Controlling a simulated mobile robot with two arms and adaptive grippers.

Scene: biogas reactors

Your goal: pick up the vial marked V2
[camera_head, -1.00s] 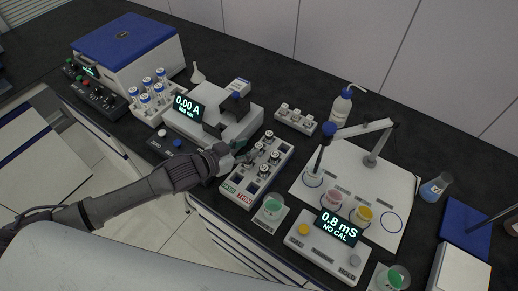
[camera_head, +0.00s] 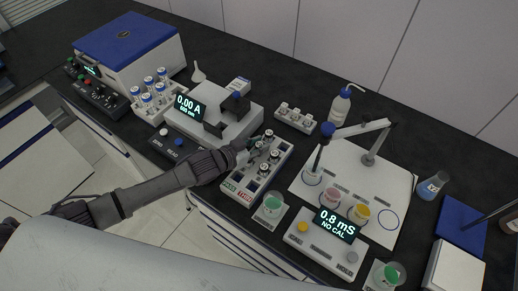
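A white rack (camera_head: 229,187) with several capped vials stands at the middle of the bench, its front marked PASS and THIN. Vials show at its back (camera_head: 269,135), right side (camera_head: 274,156) and middle (camera_head: 264,168). Their markings are too small to read, so I cannot tell which is V2. My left gripper (camera_head: 254,152) is at the rack's back left, close to the vials. Its fingers are small and dark, and I cannot tell whether they are open or shut on a vial. My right gripper is not in view.
A photometer (camera_head: 240,118) reading 0.00 A stands close behind my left gripper. Another vial rack (camera_head: 147,113) is at its left. A small block of vials (camera_head: 295,118) lies behind.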

